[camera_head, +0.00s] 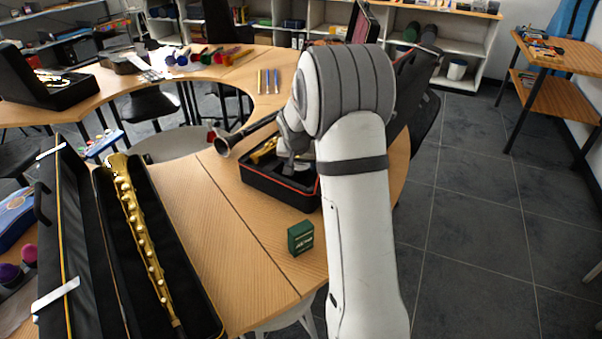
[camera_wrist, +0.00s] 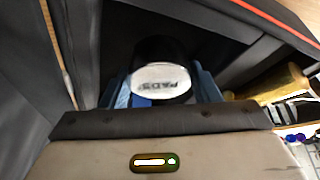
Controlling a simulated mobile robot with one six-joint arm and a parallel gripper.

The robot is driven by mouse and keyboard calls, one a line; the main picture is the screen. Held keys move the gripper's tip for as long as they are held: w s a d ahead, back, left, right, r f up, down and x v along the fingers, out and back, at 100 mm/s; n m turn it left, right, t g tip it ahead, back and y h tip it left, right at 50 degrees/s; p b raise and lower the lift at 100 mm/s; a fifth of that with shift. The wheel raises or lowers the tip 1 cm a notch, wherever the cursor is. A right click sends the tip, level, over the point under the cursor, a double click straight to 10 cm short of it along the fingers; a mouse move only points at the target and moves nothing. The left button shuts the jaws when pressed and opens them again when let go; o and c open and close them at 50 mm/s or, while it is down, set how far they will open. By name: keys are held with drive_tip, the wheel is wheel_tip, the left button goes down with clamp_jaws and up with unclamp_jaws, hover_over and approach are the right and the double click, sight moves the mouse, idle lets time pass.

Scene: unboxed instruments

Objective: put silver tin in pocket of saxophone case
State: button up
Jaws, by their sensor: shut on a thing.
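The silver tin (camera_wrist: 162,80), with a round pale face lettered "PADS", sits between the blue fingers of my gripper (camera_wrist: 160,94), which is shut on it. It is over or inside a dark-lined compartment of the black case with red trim (camera_wrist: 262,12); I cannot tell whether it touches the floor. A brass instrument part (camera_wrist: 285,88) shows at the right of the wrist view. In the head view, this black case (camera_head: 270,191) stands on the table under my wrist, with brass inside. My arm hides the tin and the fingers there.
A long open case (camera_head: 190,290) with a brass straight saxophone (camera_head: 140,235) lies at the left. A small green box (camera_head: 300,238) is in front of the red-trimmed case.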

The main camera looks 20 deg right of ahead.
sight(300, 172)
drive_tip(key=shift+f, duration=1.6)
drive_tip(key=o, duration=1.1)
drive_tip(key=shift+c, duration=0.2)
drive_tip(key=shift+r, duration=0.1)
drive_tip(key=shift+r, duration=0.2)
drive_tip(key=v, duration=1.1)
drive_tip(key=shift+s+a+r, duration=0.2)
drive_tip(key=shift+r, duration=0.15)
